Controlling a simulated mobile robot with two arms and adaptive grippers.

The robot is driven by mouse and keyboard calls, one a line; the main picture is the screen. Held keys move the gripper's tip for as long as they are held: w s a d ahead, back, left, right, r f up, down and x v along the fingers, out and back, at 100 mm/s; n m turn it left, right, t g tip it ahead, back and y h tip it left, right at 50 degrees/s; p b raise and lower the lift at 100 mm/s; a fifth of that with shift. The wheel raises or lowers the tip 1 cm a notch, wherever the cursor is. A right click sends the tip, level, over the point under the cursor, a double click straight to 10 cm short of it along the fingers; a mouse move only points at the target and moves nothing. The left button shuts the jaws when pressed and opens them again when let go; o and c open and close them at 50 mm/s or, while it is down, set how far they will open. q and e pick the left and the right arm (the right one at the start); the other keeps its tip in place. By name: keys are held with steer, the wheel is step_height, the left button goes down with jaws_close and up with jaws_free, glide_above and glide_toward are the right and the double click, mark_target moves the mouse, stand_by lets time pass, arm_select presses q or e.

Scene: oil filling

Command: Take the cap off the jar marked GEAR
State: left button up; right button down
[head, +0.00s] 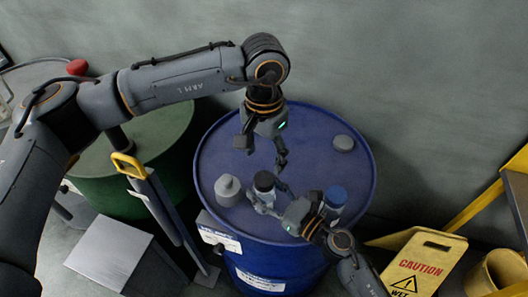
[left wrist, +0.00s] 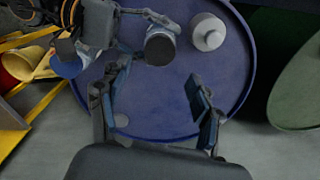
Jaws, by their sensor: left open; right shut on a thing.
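A jar with a black cap (head: 264,181) stands on the blue drum's top. My right gripper (head: 268,200) is shut around its body from the lower right. The black cap is uncovered and seems to be on the jar. My left gripper (head: 266,156) is open and empty, above the drum and behind the jar. In the left wrist view, its spread fingers (left wrist: 158,82) frame bare drum top, with the black-capped jar (left wrist: 160,48) beyond them. A grey-capped jar (head: 228,190) and a blue-capped jar (head: 335,196) stand on either side. No jar marking is readable, so I cannot tell which is GEAR.
The blue drum (head: 215,150) has a small grey disc (head: 343,143) on its top at the back right. A green drum (head: 150,135) stands at the left. A yellow caution sign (head: 418,268) is at the lower right. The drum's back area is mostly clear.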

mark_target(264, 178)
arm_select(q)
steer(key=shift+f, duration=3.95)
